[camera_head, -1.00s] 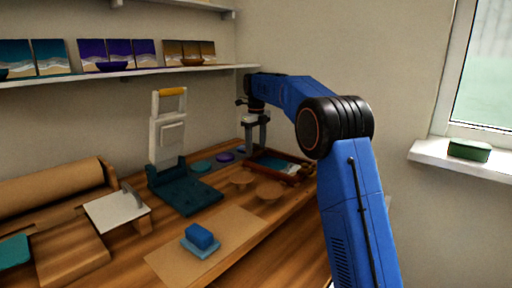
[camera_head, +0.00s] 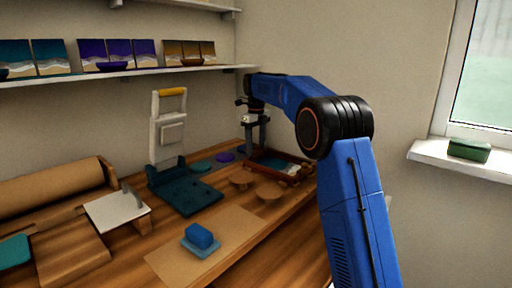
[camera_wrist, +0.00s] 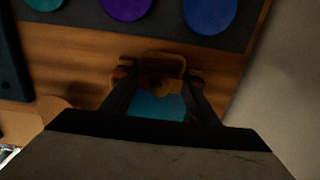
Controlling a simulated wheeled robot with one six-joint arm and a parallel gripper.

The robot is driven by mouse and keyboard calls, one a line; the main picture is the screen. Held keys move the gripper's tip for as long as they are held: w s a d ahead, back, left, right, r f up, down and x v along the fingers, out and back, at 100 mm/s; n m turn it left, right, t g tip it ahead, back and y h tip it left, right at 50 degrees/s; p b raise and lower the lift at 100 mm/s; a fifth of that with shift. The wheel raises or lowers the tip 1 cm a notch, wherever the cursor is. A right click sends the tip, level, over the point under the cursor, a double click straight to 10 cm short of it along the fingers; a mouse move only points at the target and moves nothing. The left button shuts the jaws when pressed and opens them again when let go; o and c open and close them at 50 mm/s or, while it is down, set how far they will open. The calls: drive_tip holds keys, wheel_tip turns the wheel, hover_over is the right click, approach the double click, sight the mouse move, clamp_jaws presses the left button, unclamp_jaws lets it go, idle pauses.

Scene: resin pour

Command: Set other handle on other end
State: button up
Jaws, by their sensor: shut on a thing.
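A wooden-framed tray (camera_head: 262,168) with a blue and pale inside stands at the back right of the bench, by the wall. My gripper (camera_wrist: 158,78) is shut on a handle (camera_wrist: 160,58), a brownish-gold curved piece at its fingertips in the wrist view. In the head view my gripper (camera_head: 252,145) is over the far left side of the tray. A blue surface shows between the fingers in the wrist view. The dim light and the fingers hide whether the handle touches the tray.
Round coasters (camera_wrist: 210,12) lie on a dark mat beside the tray. Wooden discs (camera_head: 270,190) lie in front of it. A teal-based press (camera_head: 188,192) stands to the left. The wall is close behind.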

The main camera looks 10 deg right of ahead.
drive_tip(key=shift+s+f, duration=0.1)
drive_tip(key=shift+f, duration=0.65)
drive_tip(key=o, duration=1.2)
drive_tip(key=shift+a+r, duration=0.1)
drive_tip(key=shift+r, duration=4.1)
